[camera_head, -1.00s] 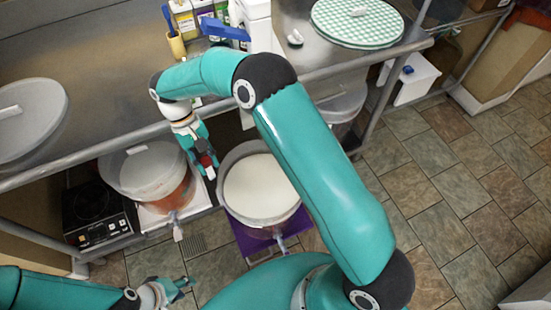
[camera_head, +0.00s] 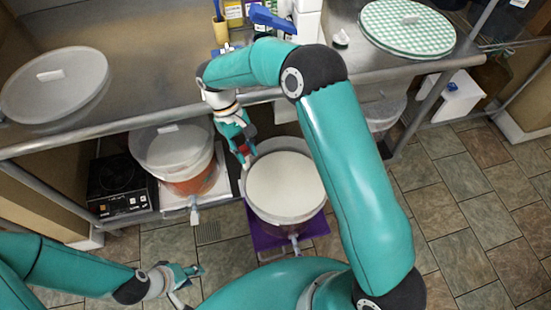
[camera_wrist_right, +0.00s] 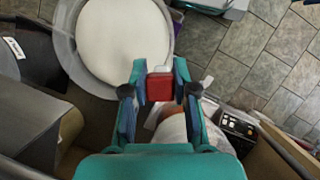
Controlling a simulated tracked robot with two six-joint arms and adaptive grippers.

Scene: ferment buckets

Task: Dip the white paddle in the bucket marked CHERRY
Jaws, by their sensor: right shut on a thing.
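My right gripper (camera_head: 246,152) is shut on a small red block-like piece (camera_wrist_right: 160,87). A short white part (camera_wrist_right: 160,69) shows just beyond the red piece; whether this is the white paddle's handle I cannot tell. The gripper is at the back-left rim of an open bucket (camera_head: 283,187) with a pale, creamy surface; this bucket also shows in the right wrist view (camera_wrist_right: 125,38). A lidded bucket (camera_head: 173,150) with orange-red contents stands to its left. No CHERRY marking is readable on either. My left gripper (camera_head: 190,285) is low at the left, empty, with its fingers apart.
A steel table (camera_head: 140,75) runs along the back, with a round lid (camera_head: 55,87) and a checkered round cover (camera_head: 405,28) on it. A black hotplate (camera_head: 122,187) is left of the lidded bucket. Another bucket (camera_head: 383,108) is partly hidden under the table. Tiled floor is clear at right.

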